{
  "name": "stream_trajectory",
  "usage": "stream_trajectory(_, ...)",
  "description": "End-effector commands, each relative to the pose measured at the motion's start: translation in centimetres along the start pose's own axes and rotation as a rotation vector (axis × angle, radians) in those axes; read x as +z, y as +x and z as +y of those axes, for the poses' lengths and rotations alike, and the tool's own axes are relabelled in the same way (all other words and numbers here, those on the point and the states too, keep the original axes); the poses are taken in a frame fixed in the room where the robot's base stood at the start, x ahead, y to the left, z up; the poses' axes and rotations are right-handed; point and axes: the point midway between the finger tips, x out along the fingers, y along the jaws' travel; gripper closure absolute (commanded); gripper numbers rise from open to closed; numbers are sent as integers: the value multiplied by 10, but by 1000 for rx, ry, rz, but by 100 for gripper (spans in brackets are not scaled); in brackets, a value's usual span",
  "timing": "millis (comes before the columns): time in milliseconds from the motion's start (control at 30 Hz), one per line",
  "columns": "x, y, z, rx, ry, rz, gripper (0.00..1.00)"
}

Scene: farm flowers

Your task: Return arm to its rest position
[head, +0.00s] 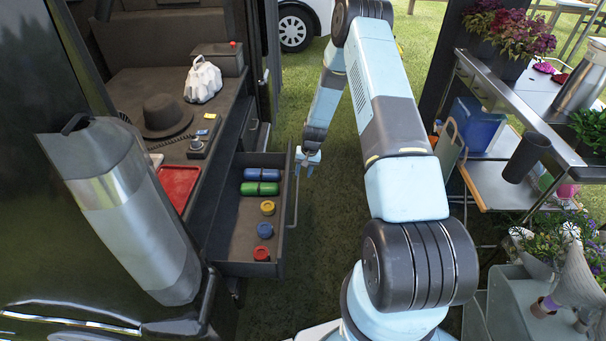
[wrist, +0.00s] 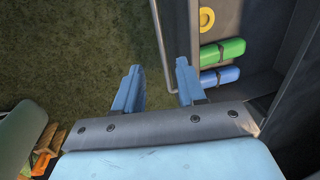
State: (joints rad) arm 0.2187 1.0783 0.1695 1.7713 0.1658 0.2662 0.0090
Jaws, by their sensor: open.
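My gripper (head: 308,160) is at the end of my arm, just right of the open drawer (head: 236,217) in the head view. In the wrist view my gripper (wrist: 157,88) points down with its two blue fingers apart and nothing between them. Grass lies below the fingers. The drawer's bar handle (wrist: 162,45) runs close by the fingers; I cannot tell whether they touch it. My arm reaches forward from my base, bent at the elbow high up.
The drawer holds green (head: 260,189) and blue (head: 261,174) cylinders, a yellow item (head: 267,208) and red-topped and blue items. A hat (head: 165,115), white bag (head: 203,80) and red tray (head: 177,186) sit left. Grass between is open.

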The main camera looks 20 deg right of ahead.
Motion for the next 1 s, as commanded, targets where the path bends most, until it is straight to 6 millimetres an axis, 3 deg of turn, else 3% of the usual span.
stream_trajectory(367, 0, 0, 0, 0, 0, 1, 60)
stream_trajectory(467, -2, -9, -2, 1, -6, 5, 60)
stream_trajectory(567, -5, -32, -8, 5, -21, 17, 60)
stream_trajectory(1000, 0, -190, -39, 35, -113, 90, 60)
